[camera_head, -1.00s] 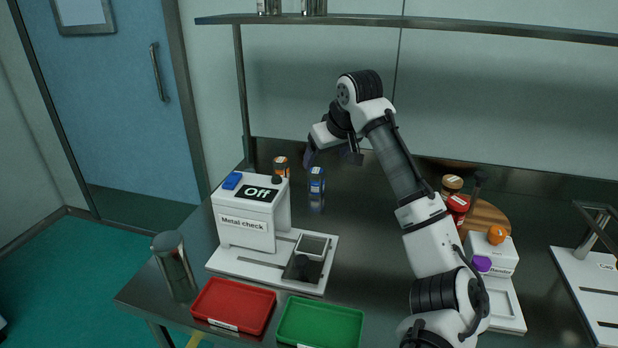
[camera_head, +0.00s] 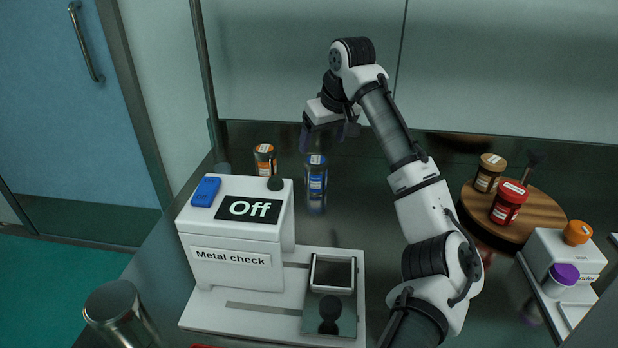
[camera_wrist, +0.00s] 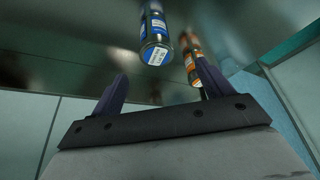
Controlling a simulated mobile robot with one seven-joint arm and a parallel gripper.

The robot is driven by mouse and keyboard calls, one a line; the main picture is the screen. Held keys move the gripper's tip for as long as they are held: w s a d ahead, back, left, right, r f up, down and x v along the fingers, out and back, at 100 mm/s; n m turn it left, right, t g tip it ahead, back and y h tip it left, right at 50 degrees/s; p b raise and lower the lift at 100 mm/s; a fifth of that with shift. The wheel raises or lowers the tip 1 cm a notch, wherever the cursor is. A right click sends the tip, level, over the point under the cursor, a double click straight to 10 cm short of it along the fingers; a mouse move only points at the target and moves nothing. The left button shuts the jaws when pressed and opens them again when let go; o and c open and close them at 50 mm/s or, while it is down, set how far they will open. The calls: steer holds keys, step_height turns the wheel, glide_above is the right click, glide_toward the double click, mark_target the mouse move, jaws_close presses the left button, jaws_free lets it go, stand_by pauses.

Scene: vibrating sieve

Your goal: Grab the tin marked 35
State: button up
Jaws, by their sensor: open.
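A blue tin (camera_head: 316,178) stands upright on the dark metal table right of the metal checker. It also shows in the wrist view (camera_wrist: 154,33), with a white label on its lid. The tins' numbers are too small to read, so I cannot tell which is marked 35. My gripper (camera_head: 328,136) is open and empty above the table's back part, near the blue tin. Its fingers (camera_wrist: 162,75) touch no tin.
The white metal checker (camera_head: 236,232) reads Off. A wooden round board (camera_head: 540,218) at right carries a brown tin (camera_head: 489,173) and a red tin (camera_head: 509,203). A metal canister (camera_head: 118,312) stands front left.

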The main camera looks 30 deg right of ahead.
mark_target(316, 162)
steer(key=x, duration=0.8)
steer(key=shift+d+p+x, duration=0.15)
steer(key=shift+d+x, duration=0.05)
steer(key=shift+x, duration=1.1)
steer(key=shift+d+p+x, duration=0.15)
steer(key=shift+x, duration=1.2)
steer(key=shift+c, duration=0.5)
steer(key=c, duration=1)
steer(key=shift+r, duration=0.15)
